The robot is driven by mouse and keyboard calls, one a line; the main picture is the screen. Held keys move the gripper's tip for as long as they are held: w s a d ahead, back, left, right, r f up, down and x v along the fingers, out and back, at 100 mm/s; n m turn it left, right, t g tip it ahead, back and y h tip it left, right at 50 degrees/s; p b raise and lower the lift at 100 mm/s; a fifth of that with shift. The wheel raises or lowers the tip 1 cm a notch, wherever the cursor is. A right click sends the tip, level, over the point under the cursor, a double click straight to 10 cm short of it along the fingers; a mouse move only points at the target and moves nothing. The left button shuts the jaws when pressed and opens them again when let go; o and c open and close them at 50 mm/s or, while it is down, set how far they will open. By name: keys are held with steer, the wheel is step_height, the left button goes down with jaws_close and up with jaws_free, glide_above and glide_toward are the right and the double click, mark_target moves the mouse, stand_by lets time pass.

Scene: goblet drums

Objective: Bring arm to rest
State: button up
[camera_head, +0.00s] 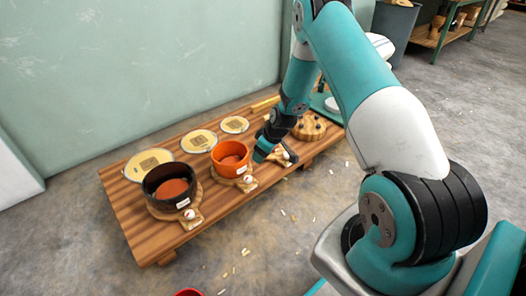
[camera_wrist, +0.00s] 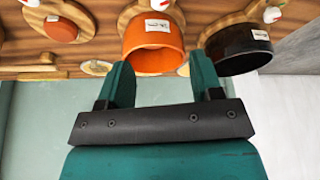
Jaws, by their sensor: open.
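My gripper (camera_head: 266,149) hangs low over the bench at the end of my teal and white arm, just right of the orange drum shell (camera_head: 229,166). In the wrist view, the two teal fingers of my gripper (camera_wrist: 162,78) stand wide apart with nothing held between them. The orange shell (camera_wrist: 152,45) shows beyond the fingers, and the black shell (camera_wrist: 238,50) is to its right. A smaller round piece with an orange-brown top (camera_wrist: 58,28) is at the left. My gripper partly hides the bench's right part in the head view.
The black shell (camera_head: 172,188) stands on the left of the slatted wooden bench (camera_head: 140,232). Round pale discs (camera_head: 199,141) lie along its back. A round wooden block (camera_head: 309,127) sits at the right end. A green wall rises behind; scraps litter the floor.

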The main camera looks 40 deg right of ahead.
steer(key=shift+a, duration=0.1)
steer(key=s+a+r+n+g+y+p, duration=0.1)
steer(key=s+a+r, duration=0.2)
steer(key=a+r, duration=0.75)
steer(key=s+a+r+y+p, duration=0.1)
steer(key=s+a+r, duration=0.2)
steer(key=a+r, duration=0.75)
steer(key=s+a+r+n+g, duration=0.1)
steer(key=s+a+r, duration=0.2)
steer(key=s+r, duration=0.35)
steer(key=s+a+r+g+p, duration=0.15)
steer(key=s+r, duration=0.25)
steer(key=s, duration=0.5)
steer(key=s+a+r+n+g, duration=0.1)
steer(key=s+a+r, duration=0.2)
steer(key=s+r, duration=0.35)
step_height(320, 180, up, 36)
steer(key=s+p, duration=0.2)
steer(key=p, duration=3.5)
steer(key=shift+y+p, duration=0.3)
steer(key=shift+p, duration=0.05)
steer(key=shift+a, duration=0.1)
